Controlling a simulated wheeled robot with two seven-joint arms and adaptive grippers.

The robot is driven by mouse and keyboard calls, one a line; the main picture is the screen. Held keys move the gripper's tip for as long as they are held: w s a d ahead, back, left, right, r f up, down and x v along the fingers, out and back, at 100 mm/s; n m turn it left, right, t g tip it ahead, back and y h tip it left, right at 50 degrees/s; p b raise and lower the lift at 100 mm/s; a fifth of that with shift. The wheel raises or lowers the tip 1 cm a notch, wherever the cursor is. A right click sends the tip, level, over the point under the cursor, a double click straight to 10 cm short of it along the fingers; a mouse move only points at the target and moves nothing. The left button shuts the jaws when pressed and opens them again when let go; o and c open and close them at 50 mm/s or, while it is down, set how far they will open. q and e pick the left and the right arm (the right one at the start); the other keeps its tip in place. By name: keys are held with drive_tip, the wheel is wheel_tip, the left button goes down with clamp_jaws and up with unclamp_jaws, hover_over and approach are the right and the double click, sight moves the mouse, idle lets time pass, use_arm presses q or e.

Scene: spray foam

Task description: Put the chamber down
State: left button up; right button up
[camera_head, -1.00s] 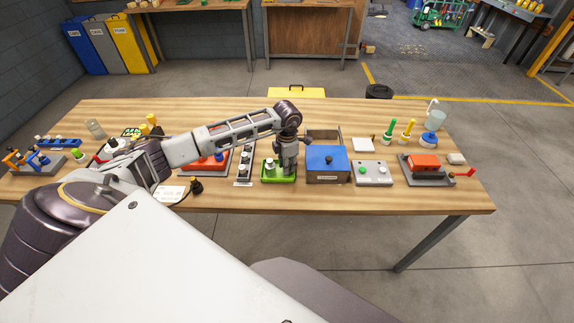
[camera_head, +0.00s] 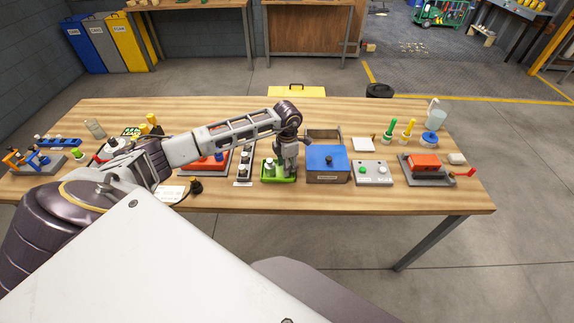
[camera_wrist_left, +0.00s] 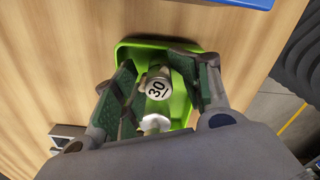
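A pale cylinder marked 30 (camera_wrist_left: 157,87) is on the green tray (camera_wrist_left: 126,48) in the left wrist view; I take it to be the chamber. A white rounded piece (camera_wrist_left: 155,123) shows just below it in that view. My left gripper (camera_wrist_left: 158,62) points down over the tray, with its green-padded fingers apart on either side of the cylinder. A gap shows at the right finger; contact at the left finger is unclear. In the head view my left gripper (camera_head: 288,168) is low over the green tray (camera_head: 280,180) and hides part of it. My right gripper is not in view.
A blue box (camera_head: 327,164) stands close to the right of the tray. A grey button box (camera_head: 373,173) is farther right. The wooden table (camera_head: 300,197) has free room in front and behind.

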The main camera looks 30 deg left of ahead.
use_arm(q)
drive_tip(key=shift+r, duration=0.3)
drive_tip(key=shift+w+r, duration=0.1)
drive_tip(key=shift+r, duration=0.25)
wheel_tip(320, 180, up, 11)
drive_tip(key=b, duration=0.2)
drive_tip(key=shift+r, duration=0.2)
drive_tip(key=shift+d, duration=0.15)
